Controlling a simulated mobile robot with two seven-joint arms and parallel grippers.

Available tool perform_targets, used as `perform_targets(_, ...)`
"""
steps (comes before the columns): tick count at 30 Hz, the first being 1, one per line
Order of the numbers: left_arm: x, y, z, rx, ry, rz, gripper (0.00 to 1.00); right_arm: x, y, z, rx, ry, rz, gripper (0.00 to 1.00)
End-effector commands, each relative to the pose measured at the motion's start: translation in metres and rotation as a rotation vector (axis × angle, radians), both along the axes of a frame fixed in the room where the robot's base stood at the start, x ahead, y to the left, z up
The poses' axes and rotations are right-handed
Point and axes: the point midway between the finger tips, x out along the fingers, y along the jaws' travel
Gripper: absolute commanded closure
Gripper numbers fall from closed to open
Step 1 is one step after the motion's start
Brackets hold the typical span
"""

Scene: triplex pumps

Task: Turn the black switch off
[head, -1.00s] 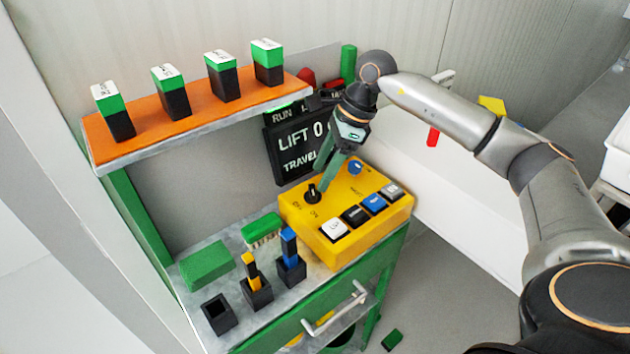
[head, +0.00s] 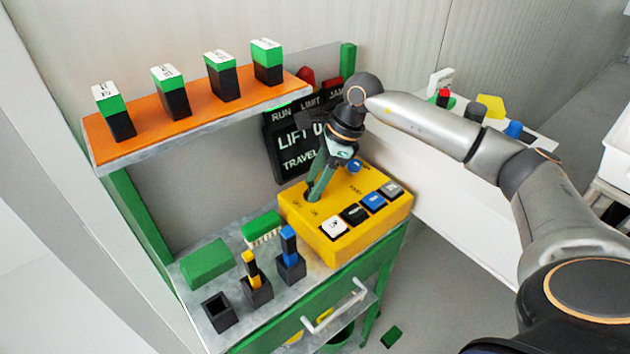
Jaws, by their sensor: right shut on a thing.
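The yellow control box (head: 355,222) stands on the right end of the grey bench top. The black switch sits at its left part, beside the OFF and ON lettering, and is now mostly hidden by my fingers. My right gripper (head: 313,194) reaches down from above, with its green fingers shut on the black switch. Which way the switch points cannot be made out. A blue knob (head: 355,166) is at the back of the box, and white, black, blue and grey buttons (head: 373,202) run along its front right. My left gripper is not in view.
A dark sign (head: 297,150) with LIFT and TRAVEL lettering stands close behind my right gripper. An orange shelf (head: 190,118) holds several green-and-black blocks. A green brush (head: 262,229) and black holders (head: 256,288) stand left of the box. A white table with small objects is behind my arm.

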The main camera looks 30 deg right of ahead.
Motion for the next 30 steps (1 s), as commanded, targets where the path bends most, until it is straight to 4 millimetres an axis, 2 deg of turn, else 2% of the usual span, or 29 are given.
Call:
perform_targets(1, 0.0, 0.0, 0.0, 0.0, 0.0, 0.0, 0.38, 0.0, 0.0, 0.0, 0.0, 0.001, 0.0, 0.82)
perform_targets(6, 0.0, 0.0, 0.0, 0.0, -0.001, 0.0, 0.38, 0.0, 0.0, 0.0, 0.001, 0.001, -0.001, 1.0)
perform_targets(17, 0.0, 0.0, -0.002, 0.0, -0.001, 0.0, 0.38, -0.001, 0.0, 0.0, -0.002, 0.001, -0.045, 1.0)
perform_targets(30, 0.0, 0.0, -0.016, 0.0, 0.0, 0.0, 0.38, -0.002, 0.001, -0.002, -0.004, -0.001, -0.371, 1.0)
